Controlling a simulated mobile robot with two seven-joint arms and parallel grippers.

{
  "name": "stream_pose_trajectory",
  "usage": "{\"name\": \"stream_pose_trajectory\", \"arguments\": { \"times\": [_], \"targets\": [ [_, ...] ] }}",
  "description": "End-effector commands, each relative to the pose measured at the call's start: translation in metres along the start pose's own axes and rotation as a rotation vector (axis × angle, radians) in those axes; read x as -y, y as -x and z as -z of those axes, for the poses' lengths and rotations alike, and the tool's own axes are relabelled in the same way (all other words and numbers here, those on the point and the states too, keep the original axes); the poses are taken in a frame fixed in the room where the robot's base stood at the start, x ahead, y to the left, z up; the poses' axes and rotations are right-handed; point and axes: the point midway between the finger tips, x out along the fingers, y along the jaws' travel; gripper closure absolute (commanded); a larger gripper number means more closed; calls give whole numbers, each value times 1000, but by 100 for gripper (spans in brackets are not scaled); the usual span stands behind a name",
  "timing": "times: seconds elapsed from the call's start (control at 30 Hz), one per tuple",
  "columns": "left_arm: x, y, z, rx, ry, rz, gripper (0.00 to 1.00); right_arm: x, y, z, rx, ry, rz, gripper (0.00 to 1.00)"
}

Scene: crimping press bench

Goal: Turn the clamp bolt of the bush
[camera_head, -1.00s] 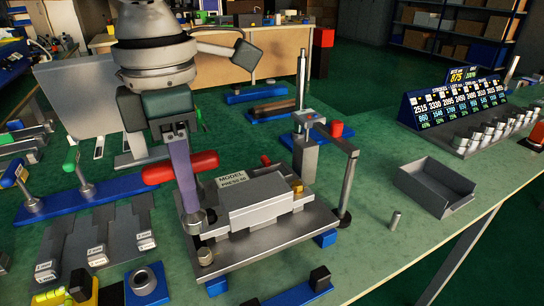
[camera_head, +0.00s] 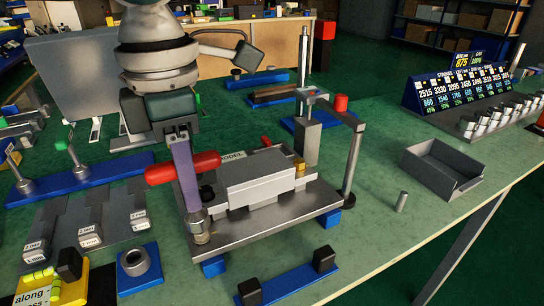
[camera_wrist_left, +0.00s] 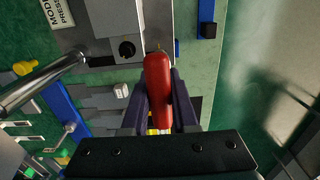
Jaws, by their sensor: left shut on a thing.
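My left gripper (camera_head: 186,180) is shut on a wrench with a red crossbar handle (camera_head: 205,166), in front of the press. The purple fingers hide most of the wrench's shaft. Its round metal socket (camera_head: 196,220) points down at the clamp bolt (camera_head: 203,239), a small tan head at the front left corner of the press base plate (camera_head: 260,228). Socket and bolt overlap in the head view; I cannot tell whether the socket is seated. In the left wrist view the red handle (camera_wrist_left: 158,85) lies between both fingers, and the bolt is not clear. My right gripper is not in view.
The grey press block (camera_head: 262,180) stands close to the right of the wrench. A metal ring on a blue block (camera_head: 137,265) is at front left. A grey tray (camera_head: 440,165) and a small metal pin (camera_head: 401,202) are on the right. Some bench surface between is clear.

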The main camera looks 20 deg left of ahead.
Motion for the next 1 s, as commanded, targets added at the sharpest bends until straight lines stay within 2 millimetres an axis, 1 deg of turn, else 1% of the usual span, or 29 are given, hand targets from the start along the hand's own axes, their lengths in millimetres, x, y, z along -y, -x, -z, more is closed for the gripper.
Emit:
{"name": "stream_pose_trajectory", "arguments": {
  "times": [0.37, 1.0],
  "targets": [
    [0, 0, 0, 1, 0, 0, 100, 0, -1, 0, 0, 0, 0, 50],
    [0, -17, 0, 2, 0, 0, 100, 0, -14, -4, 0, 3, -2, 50]
  ]
}}
